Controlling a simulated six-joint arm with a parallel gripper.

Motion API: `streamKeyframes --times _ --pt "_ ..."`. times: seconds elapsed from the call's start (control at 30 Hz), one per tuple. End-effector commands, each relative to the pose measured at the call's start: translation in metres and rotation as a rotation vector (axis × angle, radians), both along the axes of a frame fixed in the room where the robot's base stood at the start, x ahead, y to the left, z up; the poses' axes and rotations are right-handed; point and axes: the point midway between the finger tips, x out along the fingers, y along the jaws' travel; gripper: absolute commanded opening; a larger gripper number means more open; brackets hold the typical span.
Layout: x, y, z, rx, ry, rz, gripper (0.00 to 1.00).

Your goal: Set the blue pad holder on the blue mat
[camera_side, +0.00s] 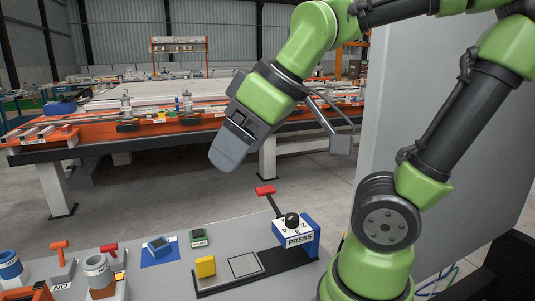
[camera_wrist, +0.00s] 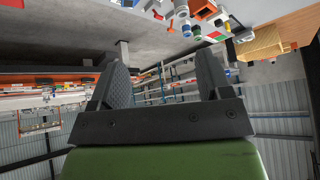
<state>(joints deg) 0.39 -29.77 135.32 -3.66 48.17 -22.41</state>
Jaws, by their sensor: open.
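The blue mat (camera_side: 146,260) lies flat on the grey bench, left of centre in the side view. A small blue holder with a grey top face (camera_side: 159,244), which looks like the blue pad holder, sits on the mat, within its edges. My gripper (camera_side: 229,154) is high above the bench, up and to the right of the holder, and touches nothing. In the wrist view my gripper's two dark fingers (camera_wrist: 165,70) stand apart with nothing between them. The bench items at the top of that view are too small to tell the holder surely.
A green holder (camera_side: 198,238) stands right of the mat. Cups and switches crowd the left. Air around my gripper is clear.

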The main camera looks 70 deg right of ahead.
Motion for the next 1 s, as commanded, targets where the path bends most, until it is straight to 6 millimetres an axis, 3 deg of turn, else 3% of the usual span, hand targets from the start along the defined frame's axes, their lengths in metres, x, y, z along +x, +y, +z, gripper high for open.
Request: streamKeyframes --times 0.1,0.23,1.0 --pt "-0.028 0.007 -0.002 0.18 -0.003 -0.195 0.72" --pt "-0.041 0.011 -0.006 0.288 0.008 -0.308 0.72" --pt "-0.043 0.012 -0.006 0.313 0.013 -0.336 0.72"
